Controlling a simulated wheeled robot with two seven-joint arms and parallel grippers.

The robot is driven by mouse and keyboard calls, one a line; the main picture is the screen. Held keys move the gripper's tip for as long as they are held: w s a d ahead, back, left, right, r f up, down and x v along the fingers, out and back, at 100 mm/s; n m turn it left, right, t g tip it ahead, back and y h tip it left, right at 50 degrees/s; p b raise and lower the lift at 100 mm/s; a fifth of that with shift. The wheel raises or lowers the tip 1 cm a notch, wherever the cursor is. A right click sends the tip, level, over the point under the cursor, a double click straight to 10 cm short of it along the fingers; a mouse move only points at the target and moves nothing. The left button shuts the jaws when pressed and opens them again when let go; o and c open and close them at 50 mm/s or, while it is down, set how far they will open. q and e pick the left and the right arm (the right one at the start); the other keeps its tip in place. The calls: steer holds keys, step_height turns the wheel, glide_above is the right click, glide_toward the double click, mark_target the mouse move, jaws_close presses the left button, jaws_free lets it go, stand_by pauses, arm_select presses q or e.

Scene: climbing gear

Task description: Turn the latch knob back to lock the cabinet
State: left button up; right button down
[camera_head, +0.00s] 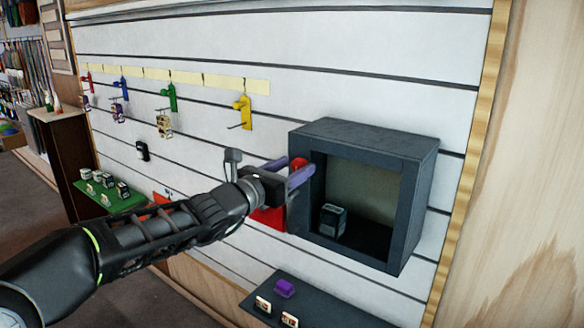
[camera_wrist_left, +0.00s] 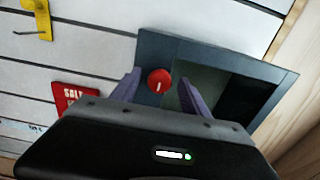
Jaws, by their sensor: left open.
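The dark grey cabinet (camera_head: 408,150) is mounted on the slatted wall; it also shows in the wrist view (camera_wrist_left: 215,48). Its interior is visible, with a small dark box (camera_head: 332,220) inside; I cannot tell whether a clear door covers it. The round red latch knob (camera_wrist_left: 159,82) is on the left part of the cabinet front and carries a short, near-upright white mark. In the head view the knob (camera_head: 300,163) is partly hidden by my gripper. My left gripper (camera_head: 288,170) is open, its purple fingers on either side of the knob with visible gaps. My right gripper is out of view.
Coloured hooks, including a yellow one (camera_head: 243,112), line the wall to the left. A red sign (camera_head: 268,218) hangs behind my gripper. A dark shelf (camera_head: 325,308) with a purple item (camera_head: 284,288) is below the cabinet. A wooden panel (camera_head: 530,170) borders the right.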

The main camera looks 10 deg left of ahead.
arm_select(q)
jaws_close()
stand_by(0.5)
